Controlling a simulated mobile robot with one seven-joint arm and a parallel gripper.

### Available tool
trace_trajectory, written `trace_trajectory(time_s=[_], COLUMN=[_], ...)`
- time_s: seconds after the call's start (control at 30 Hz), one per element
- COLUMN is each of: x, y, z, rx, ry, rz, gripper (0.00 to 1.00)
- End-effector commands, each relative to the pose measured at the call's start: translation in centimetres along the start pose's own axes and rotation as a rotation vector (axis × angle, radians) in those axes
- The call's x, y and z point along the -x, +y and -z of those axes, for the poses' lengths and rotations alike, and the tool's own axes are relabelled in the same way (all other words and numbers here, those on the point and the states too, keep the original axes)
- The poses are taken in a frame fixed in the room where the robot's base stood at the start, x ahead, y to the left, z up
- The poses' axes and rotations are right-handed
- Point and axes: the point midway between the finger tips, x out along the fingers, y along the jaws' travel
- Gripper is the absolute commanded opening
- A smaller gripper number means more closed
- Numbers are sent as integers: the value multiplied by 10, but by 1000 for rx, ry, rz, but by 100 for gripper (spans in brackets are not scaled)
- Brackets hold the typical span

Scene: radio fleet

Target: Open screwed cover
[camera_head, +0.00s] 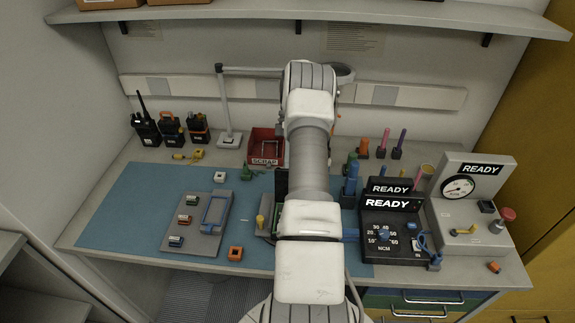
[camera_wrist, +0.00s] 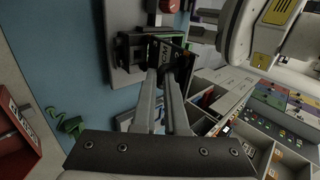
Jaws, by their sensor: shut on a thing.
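My gripper (camera_wrist: 163,80) points away from the wrist camera, its two fingers close together on a dark block with pale lettering (camera_wrist: 166,52). The block sits at a black fixture (camera_wrist: 130,50) on a grey plate (camera_wrist: 118,15); whether it is inside or only against the fixture is hard to tell. I cannot make out a cover or its screws on it. In the head view my arm hides the fingers and most of this fixture; only a dark upright edge (camera_head: 281,183) shows left of the arm.
A red SCRAP bin (camera_head: 265,146) stands behind. Radios (camera_head: 170,128) stand back left. A black tester (camera_head: 392,225) and a gauge unit (camera_head: 470,205) stand right.

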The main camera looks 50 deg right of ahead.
Motion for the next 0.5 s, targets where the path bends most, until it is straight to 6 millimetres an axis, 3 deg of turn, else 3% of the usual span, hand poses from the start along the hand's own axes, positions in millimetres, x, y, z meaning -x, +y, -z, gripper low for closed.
trace_trajectory(time_s=[0.03, 0.13, 0.17, 0.3, 0.5], x=[-6, -6, -6, -6, -4], y=[8, 8, 8, 8, 7], z=[5, 5, 5, 5, 5], rx=[4, 4, 4, 5, 6], ry=[6, 6, 6, 7, 8], rz=[-15, -16, -16, -16, -16], gripper=[0, 0, 16, 40, 40])
